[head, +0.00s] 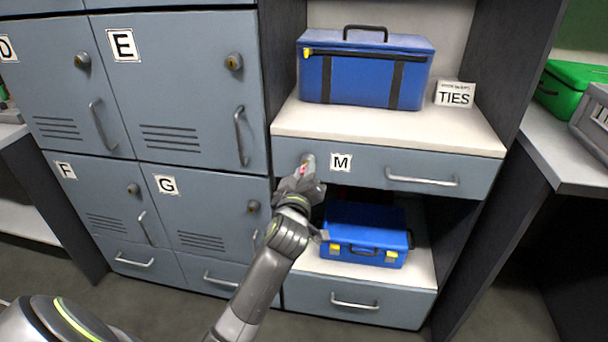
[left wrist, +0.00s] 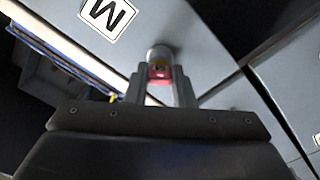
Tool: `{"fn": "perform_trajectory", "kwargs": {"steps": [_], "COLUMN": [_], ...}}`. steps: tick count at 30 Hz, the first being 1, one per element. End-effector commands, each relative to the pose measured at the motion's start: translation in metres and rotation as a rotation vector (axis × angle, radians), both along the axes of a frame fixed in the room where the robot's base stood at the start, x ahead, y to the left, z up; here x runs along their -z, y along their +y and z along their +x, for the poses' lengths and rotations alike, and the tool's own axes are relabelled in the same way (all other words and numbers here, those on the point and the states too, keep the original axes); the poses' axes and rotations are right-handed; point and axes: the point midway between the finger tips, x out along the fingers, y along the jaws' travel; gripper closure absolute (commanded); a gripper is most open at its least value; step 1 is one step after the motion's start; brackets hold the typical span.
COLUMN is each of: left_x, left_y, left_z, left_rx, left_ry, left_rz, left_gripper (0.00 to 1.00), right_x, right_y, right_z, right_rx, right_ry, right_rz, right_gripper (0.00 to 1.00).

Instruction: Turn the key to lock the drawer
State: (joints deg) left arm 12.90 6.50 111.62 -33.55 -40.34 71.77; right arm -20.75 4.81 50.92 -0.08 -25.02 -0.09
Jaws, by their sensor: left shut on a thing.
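The drawer (head: 375,167) marked M is a grey-blue front below the white counter, and it looks closed. Its lock is at the left end of the front, where my left gripper (head: 306,167) reaches it. In the left wrist view the round metal lock (left wrist: 159,53) stands out from the drawer front, with a red key (left wrist: 160,73) at it. The fingers of my left gripper (left wrist: 160,85) are on both sides of the key and shut on it. The key's exact turn angle is hard to tell. My right gripper is not in view.
A blue bag (head: 365,70) and a TIES sign (head: 455,94) stand on the counter above. A blue case (head: 365,235) sits on the shelf below. Grey lockers (head: 180,90) with knobs and handles stand close on the left. The drawer handle (head: 422,181) is right of the M label.

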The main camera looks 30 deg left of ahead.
Motion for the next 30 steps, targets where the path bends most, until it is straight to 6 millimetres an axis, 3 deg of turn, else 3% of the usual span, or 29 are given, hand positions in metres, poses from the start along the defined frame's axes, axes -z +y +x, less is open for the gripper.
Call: {"fn": "perform_trajectory", "kwargs": {"steps": [11,23,30], "left_x": [0.0,0.0,0.001], "left_y": [0.0,0.0,0.0], "left_z": [0.0,0.0,0.0], "left_rx": [0.001,0.0,0.0], "left_ry": [-0.082,-0.092,-0.156], "left_rz": [-0.239,-0.274,-0.463], "left_gripper": [0.94,0.94,0.94], "right_x": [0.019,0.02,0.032], "right_y": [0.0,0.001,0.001], "right_z": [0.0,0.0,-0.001], "right_rx": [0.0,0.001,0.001], "right_ry": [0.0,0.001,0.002], "right_rz": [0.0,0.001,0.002], "right_gripper": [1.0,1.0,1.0]}}
